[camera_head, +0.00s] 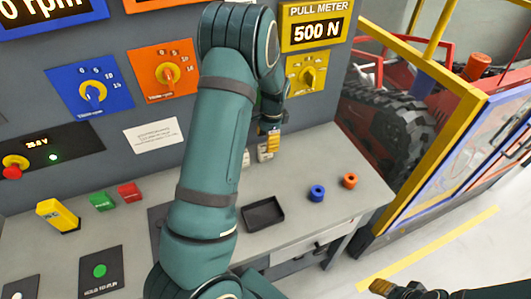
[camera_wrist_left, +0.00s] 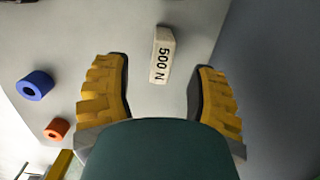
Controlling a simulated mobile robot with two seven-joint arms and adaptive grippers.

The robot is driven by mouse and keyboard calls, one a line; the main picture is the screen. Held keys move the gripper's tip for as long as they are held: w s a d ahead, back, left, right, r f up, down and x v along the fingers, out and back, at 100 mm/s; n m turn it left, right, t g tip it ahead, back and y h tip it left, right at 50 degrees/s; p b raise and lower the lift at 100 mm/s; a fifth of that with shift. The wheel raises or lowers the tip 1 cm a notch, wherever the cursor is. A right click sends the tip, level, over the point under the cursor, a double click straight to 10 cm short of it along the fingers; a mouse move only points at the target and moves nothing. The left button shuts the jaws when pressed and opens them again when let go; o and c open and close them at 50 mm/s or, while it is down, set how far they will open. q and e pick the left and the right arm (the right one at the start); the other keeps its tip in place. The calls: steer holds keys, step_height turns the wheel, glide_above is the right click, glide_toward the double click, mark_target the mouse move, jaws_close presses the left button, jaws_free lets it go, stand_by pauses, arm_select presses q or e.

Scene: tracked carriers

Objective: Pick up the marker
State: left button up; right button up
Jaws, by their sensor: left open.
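The marker (camera_wrist_left: 162,55) is a small pale block with "500 N" in black on its side. In the left wrist view it stands on the grey bench top, between and slightly beyond the fingertips, with a gap on both sides. In the head view a pale piece of it (camera_head: 264,155) shows beside my left arm, close to the gripper. My left gripper (camera_wrist_left: 158,88) is open and empty, its yellow ribbed fingers on either side of the block. In the head view it is mostly hidden behind my arm. My right gripper (camera_head: 382,287) shows only partly at the bottom right.
A blue ring (camera_head: 317,193) and an orange ring (camera_head: 349,180) lie on the bench right of a black tray (camera_head: 263,215). The panel with a yellow pull-meter dial (camera_head: 308,76) rises behind. A yellow-framed barrier (camera_head: 440,150) stands right of the bench.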

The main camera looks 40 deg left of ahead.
mark_target(265, 151)
arm_select(q)
steer(key=shift+s+a+f, duration=0.15)
steer(key=shift+f, duration=1.2)
steer(key=shift+s+a+f, duration=0.1)
steer(key=shift+f, duration=1.25)
steer(key=shift+r, duration=0.1)
jaws_close()
